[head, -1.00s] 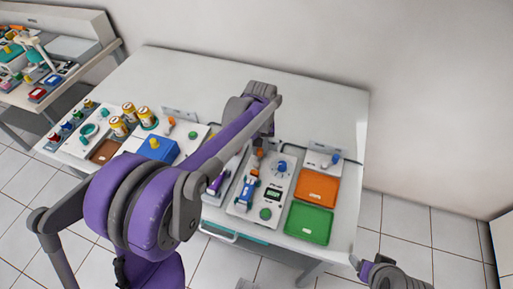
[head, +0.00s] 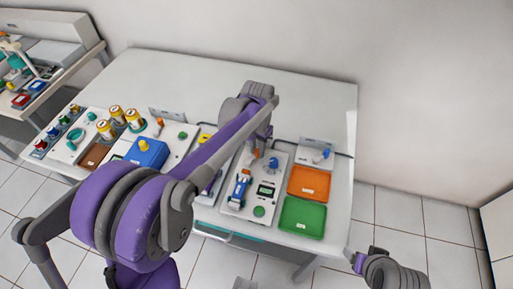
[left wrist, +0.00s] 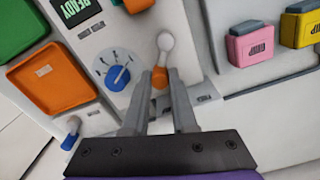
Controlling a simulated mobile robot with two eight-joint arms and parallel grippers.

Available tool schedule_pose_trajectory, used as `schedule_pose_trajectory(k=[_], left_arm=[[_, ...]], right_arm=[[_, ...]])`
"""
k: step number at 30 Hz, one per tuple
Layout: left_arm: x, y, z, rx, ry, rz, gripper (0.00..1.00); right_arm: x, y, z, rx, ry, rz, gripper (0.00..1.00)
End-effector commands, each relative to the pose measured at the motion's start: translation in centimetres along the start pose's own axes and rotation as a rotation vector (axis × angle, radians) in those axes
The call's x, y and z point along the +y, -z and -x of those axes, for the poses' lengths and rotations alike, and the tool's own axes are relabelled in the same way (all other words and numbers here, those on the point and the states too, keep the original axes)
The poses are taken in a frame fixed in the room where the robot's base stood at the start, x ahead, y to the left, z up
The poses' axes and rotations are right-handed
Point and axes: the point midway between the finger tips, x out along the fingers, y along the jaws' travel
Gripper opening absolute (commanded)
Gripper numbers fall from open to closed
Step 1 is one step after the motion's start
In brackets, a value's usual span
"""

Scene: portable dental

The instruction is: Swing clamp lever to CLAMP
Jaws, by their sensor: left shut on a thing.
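The clamp lever has a white round end (left wrist: 165,42) and an orange handle (left wrist: 160,79) in the left wrist view. Its orange part (head: 252,157) also shows in the head view, near the blue dial (head: 273,163) on the white control panel. My left gripper (left wrist: 166,75) is shut on the orange handle, one finger on each side. In the head view my left forearm and wrist hide part of the panel. The dial (left wrist: 117,77) stands left of the lever in the left wrist view. My right gripper (head: 362,260) is at the lower right, off the table, its fingers unclear.
A green tray (head: 303,232) and an orange tray (head: 309,168) lie right of the panel. The back of the white table (head: 200,72) is clear.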

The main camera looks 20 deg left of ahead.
Motion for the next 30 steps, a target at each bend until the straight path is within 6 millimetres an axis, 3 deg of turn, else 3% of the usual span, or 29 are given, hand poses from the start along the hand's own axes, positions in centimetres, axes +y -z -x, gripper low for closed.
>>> schedule_pose_trajectory(k=[14,15,19,30], left_arm=[[0.07,-0.01,0.02,0.000,0.000,-0.013,0.00],[0.07,-0.01,0.02,0.000,0.000,-0.013,0.30],[0.07,-0.02,0.02,0.000,0.000,-0.012,0.54],[0.05,-0.02,0.39,0.000,0.000,-0.011,0.55]], right_arm=[[0.00,0.00,0.00,0.000,0.000,0.000,0.72],[0.00,0.00,0.00,0.000,0.000,0.000,0.72],[0.00,0.00,0.00,0.000,0.000,0.000,0.72],[0.00,0.02,0.03,0.000,0.000,0.000,0.72]])
